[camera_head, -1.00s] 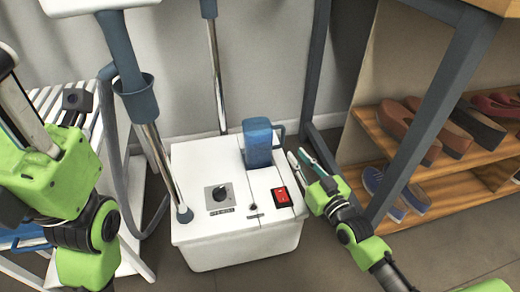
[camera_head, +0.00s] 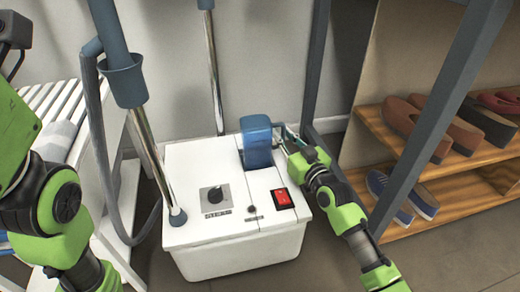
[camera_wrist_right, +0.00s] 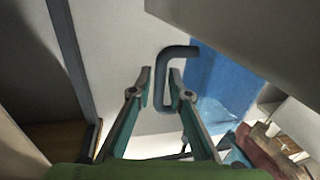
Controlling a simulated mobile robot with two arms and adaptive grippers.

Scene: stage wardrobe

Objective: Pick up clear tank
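The clear tank (camera_head: 256,143) looks blue and see-through. It stands upright in the back right part of a white garment steamer base (camera_head: 240,245). Its dark handle loop sticks out to the right, and the wrist view shows the handle (camera_wrist_right: 160,82) beside the blue tank wall (camera_wrist_right: 225,85). My right gripper (camera_head: 283,136) is at the handle. In the wrist view its two fingertips (camera_wrist_right: 160,72) are apart, with the handle's upright bar between them. I cannot tell whether they touch it. My left arm shows at the left, but its fingers are out of view.
The base has a dark knob (camera_head: 215,196) and a red switch (camera_head: 283,197). Metal poles (camera_head: 214,75) and a grey hose (camera_head: 100,140) rise around it. A white slatted rack (camera_head: 70,110) is at the left. A table leg (camera_head: 440,110) and shoe shelf (camera_head: 455,205) stand at the right.

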